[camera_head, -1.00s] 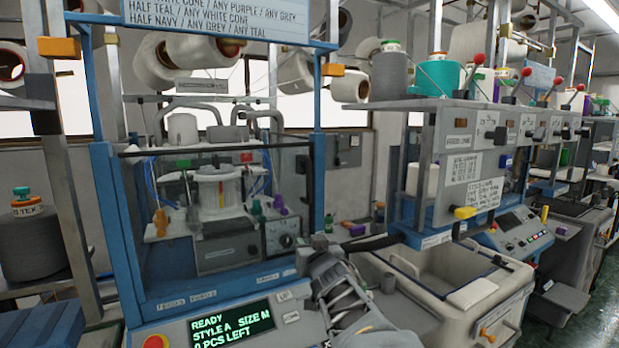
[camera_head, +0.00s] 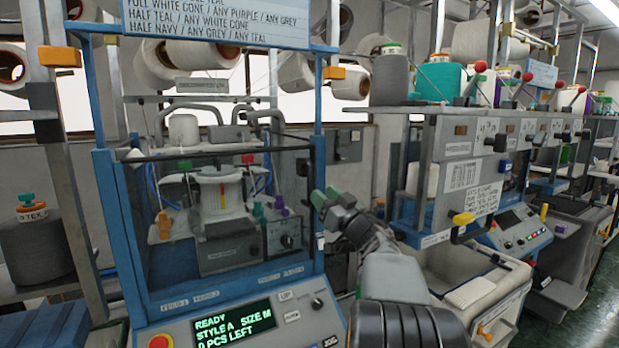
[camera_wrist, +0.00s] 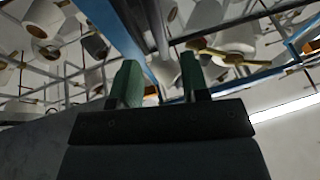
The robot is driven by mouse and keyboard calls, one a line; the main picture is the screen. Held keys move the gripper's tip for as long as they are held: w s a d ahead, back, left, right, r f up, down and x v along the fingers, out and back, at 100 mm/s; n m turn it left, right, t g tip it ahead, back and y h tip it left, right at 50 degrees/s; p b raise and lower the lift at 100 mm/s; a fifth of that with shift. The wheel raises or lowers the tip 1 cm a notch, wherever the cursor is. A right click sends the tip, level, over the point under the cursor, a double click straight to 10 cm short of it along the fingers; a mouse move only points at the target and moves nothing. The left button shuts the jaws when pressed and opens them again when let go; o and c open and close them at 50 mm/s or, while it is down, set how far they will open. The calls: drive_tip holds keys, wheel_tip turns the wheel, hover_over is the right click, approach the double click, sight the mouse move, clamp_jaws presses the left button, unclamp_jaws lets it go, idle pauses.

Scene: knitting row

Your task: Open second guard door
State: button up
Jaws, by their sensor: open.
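The near blue-framed machine has a clear guard door (camera_head: 170,200) with a dark top rail, standing closed across its front. A second machine to the right has a blue frame and a grey upper panel (camera_head: 462,140); a yellow-topped piece (camera_head: 463,218) with a dark handle loop (camera_head: 475,236) sticks out at its front. I cannot tell whether its guard is open or shut. My gripper (camera_head: 333,196), with green fingertips, is raised just right of the near machine's right post, apart from both handles. In the wrist view my gripper (camera_wrist: 160,85) is open and empty, aimed upward.
A blue bar (camera_wrist: 110,25) and overhead yarn cones (camera_wrist: 210,13) fill the wrist view. A cream bin (camera_head: 490,290) stands below the second machine. Red-knobbed levers (camera_head: 480,67) stick out above its panel. The floor (camera_head: 590,310) at far right looks clear.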

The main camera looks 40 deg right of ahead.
sight(311, 183)
drive_tip(key=p+x, duration=0.2)
drive_tip(key=x, duration=0.4)
drive_tip(key=shift+w, duration=0.35)
drive_tip(key=shift+c, duration=0.2)
clamp_jaws()
